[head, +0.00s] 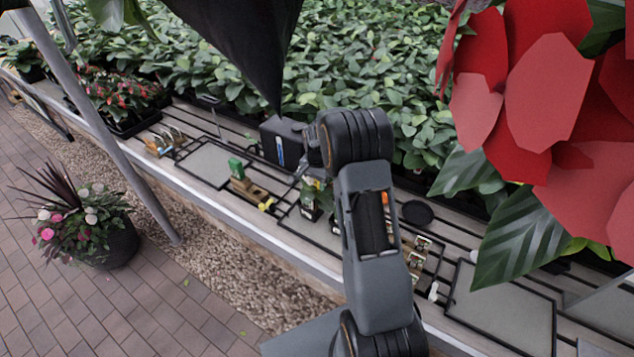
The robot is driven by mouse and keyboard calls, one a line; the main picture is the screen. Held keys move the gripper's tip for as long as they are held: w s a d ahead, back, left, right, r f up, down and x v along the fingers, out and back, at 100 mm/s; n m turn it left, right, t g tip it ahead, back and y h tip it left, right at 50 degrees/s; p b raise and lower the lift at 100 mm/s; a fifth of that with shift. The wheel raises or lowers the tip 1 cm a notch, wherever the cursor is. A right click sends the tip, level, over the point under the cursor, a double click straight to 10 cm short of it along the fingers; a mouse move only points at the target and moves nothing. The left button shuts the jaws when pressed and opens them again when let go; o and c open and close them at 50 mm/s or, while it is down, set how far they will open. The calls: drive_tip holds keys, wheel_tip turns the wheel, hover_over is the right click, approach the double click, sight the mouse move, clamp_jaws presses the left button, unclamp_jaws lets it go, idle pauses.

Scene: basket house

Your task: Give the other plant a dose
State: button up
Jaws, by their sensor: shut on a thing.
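My gripper (304,180) points down over the bench, left of my forearm. It appears shut on a small dark bottle with a green part (310,203); the contact is small and partly hidden. Another small bottle (336,221) stands close by, partly behind my arm. Possible plants are a large red-leaved plant (545,85) close on the right, a pot of pink and white flowers (85,222) on the paving and red-flowered plants (112,95) at the back left. I cannot tell which is the task's other plant.
The slatted bench (265,215) carries a green block on a wooden stand (240,175), a dark box (283,140), a black round dish (417,212) and small wooden racks (166,139). Framed grey panels (500,308) look bare. Dense green plants line the back. A pole (105,125) stands left.

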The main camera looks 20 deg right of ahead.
idle(0.3)
drive_tip(key=shift+r+p, duration=2.15)
drive_tip(key=shift+r, duration=1.35)
